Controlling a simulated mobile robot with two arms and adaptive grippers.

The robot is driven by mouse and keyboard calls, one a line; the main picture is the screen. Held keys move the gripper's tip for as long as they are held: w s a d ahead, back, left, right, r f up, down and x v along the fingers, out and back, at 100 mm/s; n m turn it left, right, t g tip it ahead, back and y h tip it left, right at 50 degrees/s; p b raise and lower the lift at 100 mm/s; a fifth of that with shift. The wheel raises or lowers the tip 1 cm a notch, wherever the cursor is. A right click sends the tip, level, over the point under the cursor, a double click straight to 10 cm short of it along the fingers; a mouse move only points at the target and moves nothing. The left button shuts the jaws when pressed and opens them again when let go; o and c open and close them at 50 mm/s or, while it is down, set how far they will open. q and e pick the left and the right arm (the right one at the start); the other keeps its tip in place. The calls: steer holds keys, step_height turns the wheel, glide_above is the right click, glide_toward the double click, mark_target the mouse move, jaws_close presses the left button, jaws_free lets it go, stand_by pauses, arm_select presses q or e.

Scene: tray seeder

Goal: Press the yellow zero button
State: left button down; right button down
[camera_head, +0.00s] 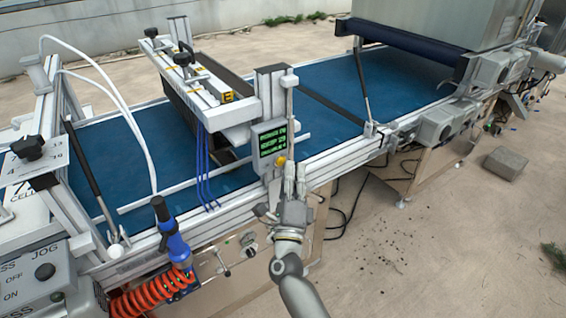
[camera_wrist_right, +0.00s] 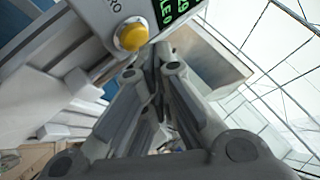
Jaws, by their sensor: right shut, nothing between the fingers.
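The yellow zero button (camera_head: 281,161) sits at the lower right of the small display unit (camera_head: 258,150) with green text. In the right wrist view the round yellow button (camera_wrist_right: 131,37) shows large at the top, on the unit's pale face below the green digits. My right gripper (camera_head: 291,168) is shut and empty, with its fingers pointing up just right of the button. In the wrist view its fingertips (camera_wrist_right: 153,58) appear just below and right of the button. I cannot tell whether they touch it. My left gripper is not in view.
The display unit is fixed by a rail of the machine with a blue belt (camera_head: 330,95). A blue-handled tool (camera_head: 172,232) with an orange coiled hose (camera_head: 150,296) is at the lower left. A grey block (camera_head: 505,163) lies on the open ground at right.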

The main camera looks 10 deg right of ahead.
steer(key=shift+w+f+b, duration=0.3)
steer(key=shift+w+b, duration=0.3)
steer(key=shift+b, duration=0.05)
stand_by(1.1)
steer(key=shift+s, duration=0.1)
steer(key=shift+s+a+p, duration=0.2)
steer(key=shift+s+p, duration=0.15)
steer(key=shift+s, duration=0.45)
steer(key=s+p, duration=0.1)
steer(key=s, duration=0.1)
steer(key=s+d+p, duration=0.1)
steer(key=s, duration=0.1)
steer(key=shift+s+d+r, duration=0.15)
steer(key=shift+s+d, duration=0.05)
steer(key=shift+s, duration=0.1)
stand_by(0.6)
